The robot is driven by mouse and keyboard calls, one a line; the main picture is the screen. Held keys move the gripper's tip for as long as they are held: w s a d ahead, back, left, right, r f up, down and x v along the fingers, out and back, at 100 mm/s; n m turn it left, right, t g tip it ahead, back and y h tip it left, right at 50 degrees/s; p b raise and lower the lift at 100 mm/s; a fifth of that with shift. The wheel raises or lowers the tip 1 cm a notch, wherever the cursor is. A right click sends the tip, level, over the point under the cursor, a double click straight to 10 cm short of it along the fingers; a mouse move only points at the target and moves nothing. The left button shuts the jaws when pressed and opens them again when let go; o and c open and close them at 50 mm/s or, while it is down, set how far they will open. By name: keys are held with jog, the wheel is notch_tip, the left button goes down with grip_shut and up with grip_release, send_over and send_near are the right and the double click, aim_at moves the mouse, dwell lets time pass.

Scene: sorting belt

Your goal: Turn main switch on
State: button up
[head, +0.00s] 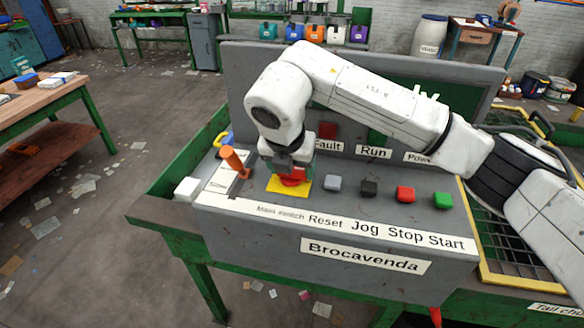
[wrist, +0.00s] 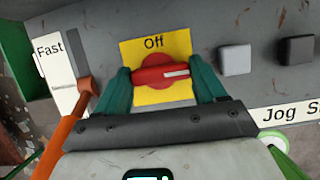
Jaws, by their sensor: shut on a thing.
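The main switch is a red rotary knob (wrist: 160,75) on a yellow plate (wrist: 150,45) marked "Off" at its top. In the wrist view the knob's handle lies nearly level, with a white mark toward its right end. My gripper (wrist: 162,80) has its two teal fingers on the two ends of the handle, shut on it. In the head view my gripper (head: 291,170) comes down on the knob (head: 294,179) from above and hides part of it. The yellow plate (head: 275,186) sits above the "Main switch" label (head: 280,213).
An orange lever (head: 233,161) stands close to the left of my gripper, near the "Fast" label (wrist: 48,48). To the right are grey (head: 333,183), black (head: 369,187), red (head: 405,194) and green (head: 443,200) buttons. Indicator panels stand behind my arm.

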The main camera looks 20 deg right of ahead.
jog(key=shift+r, duration=0.1)
jog(key=o, duration=1)
jog(key=shift+o, duration=0.2)
jog(key=b+v, duration=0.2)
jog(key=v, duration=0.8)
jog(key=shift+r, duration=0.3)
jog(key=shift+s+a, duration=0.1)
jog(key=shift+a, duration=0.05)
